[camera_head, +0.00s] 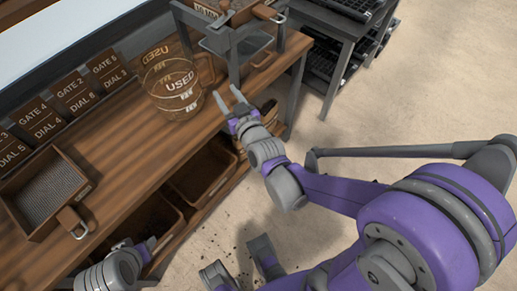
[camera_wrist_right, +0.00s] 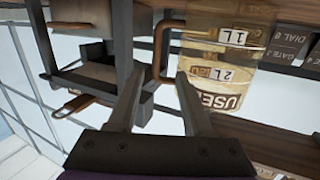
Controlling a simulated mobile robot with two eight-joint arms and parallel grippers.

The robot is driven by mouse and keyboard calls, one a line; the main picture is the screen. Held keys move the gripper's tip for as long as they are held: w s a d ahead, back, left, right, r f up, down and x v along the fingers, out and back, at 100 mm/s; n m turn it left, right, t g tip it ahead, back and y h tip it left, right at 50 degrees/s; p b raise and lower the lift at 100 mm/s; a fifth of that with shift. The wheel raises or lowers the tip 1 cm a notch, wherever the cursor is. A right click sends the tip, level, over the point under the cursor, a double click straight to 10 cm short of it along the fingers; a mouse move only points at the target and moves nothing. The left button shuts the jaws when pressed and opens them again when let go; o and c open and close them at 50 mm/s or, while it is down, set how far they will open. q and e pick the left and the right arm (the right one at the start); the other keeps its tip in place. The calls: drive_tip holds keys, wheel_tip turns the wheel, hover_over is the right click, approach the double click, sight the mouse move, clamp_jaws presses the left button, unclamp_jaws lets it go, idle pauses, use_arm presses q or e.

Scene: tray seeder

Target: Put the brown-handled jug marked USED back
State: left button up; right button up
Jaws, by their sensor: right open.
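The clear jug marked USED (camera_head: 175,92) stands upright on the wooden bench, in front of a sign (camera_head: 157,54) also reading USED. Its brown handle is on the side toward the seeder frame. In the right wrist view the jug (camera_wrist_right: 225,50) is ahead, with 1 L and 2 L labels, and the handle (camera_wrist_right: 160,60) appears between my fingertips; whether it lies within their reach I cannot tell. My right gripper (camera_head: 230,103) is open and empty, just right of the jug at the bench edge. My left gripper (camera_head: 143,248) is low at the bench front, its jaws unclear.
A metal seeder frame (camera_head: 235,62) with a wooden hopper (camera_head: 245,13) stands right of the jug. A wooden tray (camera_head: 78,187) is at the bench's left, below GATE and DIAL cards (camera_head: 70,88). Bins (camera_head: 200,178) sit under the bench. A dark rack (camera_head: 345,45) stands at right.

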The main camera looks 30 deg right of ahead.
drive_tip(key=s+f+g, duration=0.3)
drive_tip(key=s+g, duration=0.1)
drive_tip(key=s, duration=0.4)
drive_tip(key=s+f+g, duration=0.3)
drive_tip(key=s+g, duration=0.1)
drive_tip(key=s, duration=0.3)
drive_tip(key=s+a+f+g, duration=0.1)
drive_tip(key=s+f+g, duration=0.2)
drive_tip(key=s, duration=0.5)
drive_tip(key=shift+s+f+n+g+y, duration=0.3)
drive_tip(key=shift+s+f+g, duration=0.1)
drive_tip(key=shift+g, duration=0.2)
